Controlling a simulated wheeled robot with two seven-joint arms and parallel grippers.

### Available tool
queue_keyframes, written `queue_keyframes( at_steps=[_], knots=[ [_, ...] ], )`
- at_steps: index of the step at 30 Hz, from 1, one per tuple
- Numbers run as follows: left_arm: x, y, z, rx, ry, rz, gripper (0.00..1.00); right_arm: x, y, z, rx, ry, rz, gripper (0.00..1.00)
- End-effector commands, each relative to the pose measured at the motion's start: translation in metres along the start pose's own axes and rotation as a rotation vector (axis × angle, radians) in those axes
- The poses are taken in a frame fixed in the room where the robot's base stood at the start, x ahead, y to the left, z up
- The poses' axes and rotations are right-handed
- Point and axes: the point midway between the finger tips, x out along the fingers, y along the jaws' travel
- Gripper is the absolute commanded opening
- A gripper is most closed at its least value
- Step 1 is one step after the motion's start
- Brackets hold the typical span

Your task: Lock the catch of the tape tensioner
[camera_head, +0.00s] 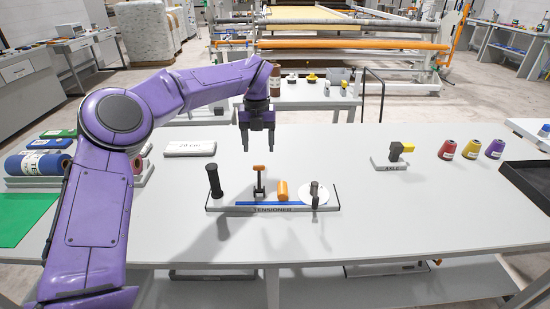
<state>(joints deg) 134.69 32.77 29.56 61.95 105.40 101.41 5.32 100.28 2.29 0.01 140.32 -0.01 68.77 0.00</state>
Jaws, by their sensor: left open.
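The tape tensioner (226,207) is a flat plate labelled TENSIONER in the middle of the white table. It carries a black upright handle (214,181) at the left and a dark upright lever with an orange top (259,181). Right of that are an orange block (282,191) and a white disc (307,196) with a dark upright piece. A blue tape (270,204) runs along the front. I cannot tell for certain which part is the catch. My left gripper (258,149) points down, open and empty, just above and behind the orange-topped lever, apart from it. My right gripper is out of view.
A stand with a black and yellow part (395,153) and several thread cones (471,149) stand at the right, near a dark tray (529,174). Rolls in a rack (60,158) and a white labelled box (190,148) are at the left. The table's front is clear.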

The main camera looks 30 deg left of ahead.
Motion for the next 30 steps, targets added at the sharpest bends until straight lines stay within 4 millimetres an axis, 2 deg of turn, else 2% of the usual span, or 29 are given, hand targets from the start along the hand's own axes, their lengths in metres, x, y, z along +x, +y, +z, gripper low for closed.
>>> queue_keyframes(
  at_steps=[5, 9, 15, 18, 22, 28, 29, 30],
  knots=[
    [0.008, 0.002, -0.007, 0.006, -0.006, -0.004, 0.64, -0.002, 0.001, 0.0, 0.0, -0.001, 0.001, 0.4],
    [0.035, 0.001, -0.011, 0.011, -0.008, -0.006, 0.64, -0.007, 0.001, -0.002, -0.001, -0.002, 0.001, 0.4],
    [0.082, -0.003, -0.003, 0.009, -0.001, 0.001, 0.64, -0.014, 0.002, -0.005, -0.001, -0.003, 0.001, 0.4],
    [0.097, -0.004, -0.001, 0.007, 0.0, 0.003, 0.64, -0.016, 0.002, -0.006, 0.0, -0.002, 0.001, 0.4],
    [0.105, -0.003, 0.0, 0.005, 0.0, 0.002, 0.64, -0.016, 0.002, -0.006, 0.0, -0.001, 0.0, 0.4],
    [0.106, -0.002, 0.0, 0.004, -0.001, 0.001, 0.64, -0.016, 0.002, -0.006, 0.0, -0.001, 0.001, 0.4],
    [0.105, -0.002, 0.0, 0.004, -0.001, 0.001, 0.57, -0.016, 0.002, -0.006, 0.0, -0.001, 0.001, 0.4],
    [0.105, -0.002, 0.0, 0.004, -0.001, 0.001, 0.44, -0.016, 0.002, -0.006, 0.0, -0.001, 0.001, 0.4]
  ],
)
